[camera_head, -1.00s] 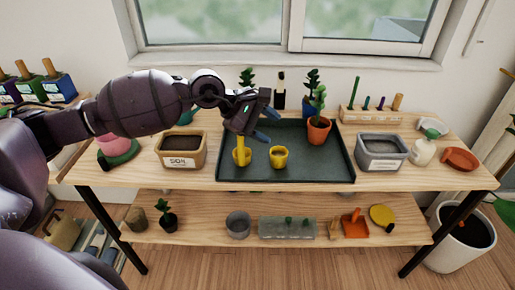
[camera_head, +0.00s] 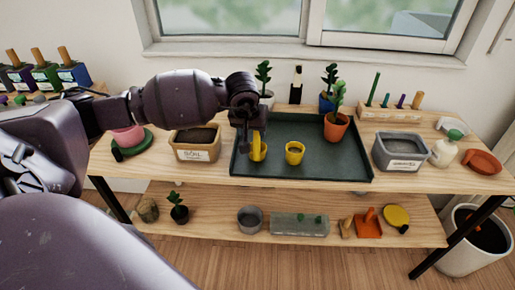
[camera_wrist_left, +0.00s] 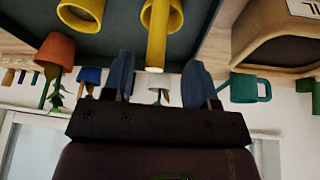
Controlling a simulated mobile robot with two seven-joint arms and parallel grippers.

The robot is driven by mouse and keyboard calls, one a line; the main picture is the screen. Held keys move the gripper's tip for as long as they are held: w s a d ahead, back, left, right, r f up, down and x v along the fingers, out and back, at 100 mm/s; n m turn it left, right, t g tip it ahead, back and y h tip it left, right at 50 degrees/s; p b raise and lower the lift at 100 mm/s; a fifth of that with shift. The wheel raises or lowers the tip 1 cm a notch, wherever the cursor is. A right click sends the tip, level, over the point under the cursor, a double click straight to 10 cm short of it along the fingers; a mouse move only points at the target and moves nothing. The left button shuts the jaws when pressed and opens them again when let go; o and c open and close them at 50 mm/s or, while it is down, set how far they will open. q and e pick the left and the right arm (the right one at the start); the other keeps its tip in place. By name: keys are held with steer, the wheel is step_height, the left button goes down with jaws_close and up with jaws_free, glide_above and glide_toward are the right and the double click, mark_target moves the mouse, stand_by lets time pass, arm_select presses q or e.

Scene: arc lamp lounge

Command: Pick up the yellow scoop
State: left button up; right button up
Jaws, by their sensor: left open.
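The yellow scoop (camera_head: 258,150) stands upright at the left end of the dark green tray (camera_head: 335,168), its handle pointing up. My left gripper (camera_head: 247,142) is right at it in the head view, partly covering it. In the left wrist view the scoop (camera_wrist_left: 160,18) is at the top, and its handle end lies between the two blue, spread fingers of my left gripper (camera_wrist_left: 158,78). The gripper is open; no contact with the handle is clear. My right gripper is not in view.
A small yellow pot (camera_head: 295,153) stands on the tray, right of the scoop. An orange plant pot (camera_head: 336,126) is at the tray's back right. A soil tub (camera_head: 196,146) is left of the tray, and a grey tub (camera_head: 400,150) right. The tray's middle front is bare.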

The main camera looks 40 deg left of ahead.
mark_target(256, 136)
arm_select(q)
steer(key=shift+x, duration=3.2)
steer(key=shift+d, duration=0.1)
jaws_close()
steer(key=shift+r, duration=0.1)
